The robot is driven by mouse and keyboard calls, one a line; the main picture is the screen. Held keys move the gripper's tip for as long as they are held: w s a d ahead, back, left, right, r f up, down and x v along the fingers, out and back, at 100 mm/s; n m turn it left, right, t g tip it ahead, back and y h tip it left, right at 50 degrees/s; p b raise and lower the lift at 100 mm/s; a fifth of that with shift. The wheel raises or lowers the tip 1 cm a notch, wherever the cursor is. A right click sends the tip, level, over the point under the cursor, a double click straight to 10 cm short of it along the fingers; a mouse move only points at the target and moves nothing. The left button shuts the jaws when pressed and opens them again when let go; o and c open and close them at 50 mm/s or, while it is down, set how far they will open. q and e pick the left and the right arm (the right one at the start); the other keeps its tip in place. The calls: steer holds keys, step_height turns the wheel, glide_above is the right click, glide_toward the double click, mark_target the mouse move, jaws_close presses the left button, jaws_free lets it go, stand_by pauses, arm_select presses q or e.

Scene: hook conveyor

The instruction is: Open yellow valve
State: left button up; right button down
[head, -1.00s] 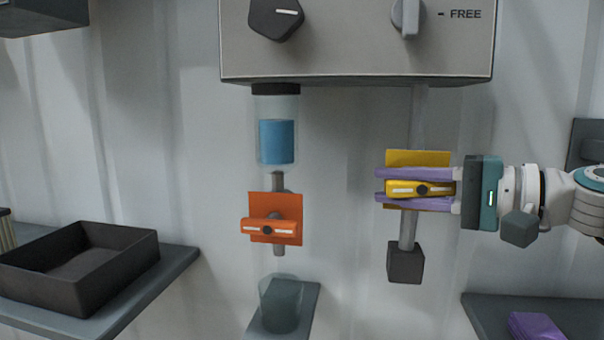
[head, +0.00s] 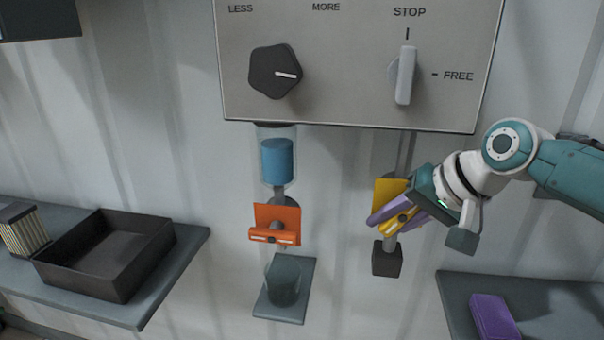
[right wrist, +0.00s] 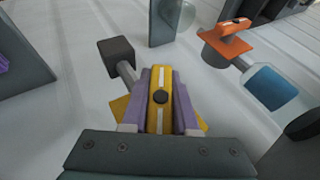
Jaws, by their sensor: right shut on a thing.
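The yellow valve has a yellow plate (head: 388,190) on a grey vertical pipe and a yellow handle (head: 399,219). My right gripper (head: 392,217) is shut on the handle, with its purple fingers on either side. In the head view the handle is tilted, its right end up and its left end down. The handle also shows between the fingers in the right wrist view (right wrist: 160,110). The fingers hide part of the yellow plate. My left gripper is not in view.
An orange valve (head: 276,225) is left of the yellow one, below a tube of blue liquid (head: 277,160) and above a clear cup (head: 284,280). A control box (head: 350,70) hangs above. A black tray (head: 105,262) and purple block (head: 493,316) rest on side shelves.

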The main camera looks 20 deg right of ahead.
steer(key=shift+s+d+r+g+h+p, duration=0.15)
steer(key=shift+g+h+p, duration=0.55)
steer(key=shift+h+p, duration=0.4)
steer(key=shift+s+d+f+n+g+h+p, duration=0.2)
steer(key=shift+f+n+g+h+p, duration=0.1)
steer(key=shift+n+g+h+p, duration=0.3)
steer(key=shift+d+h, duration=0.1)
steer(key=shift+h, duration=0.2)
steer(key=shift+f, duration=0.15)
steer(key=c, duration=0.7)
jaws_free()
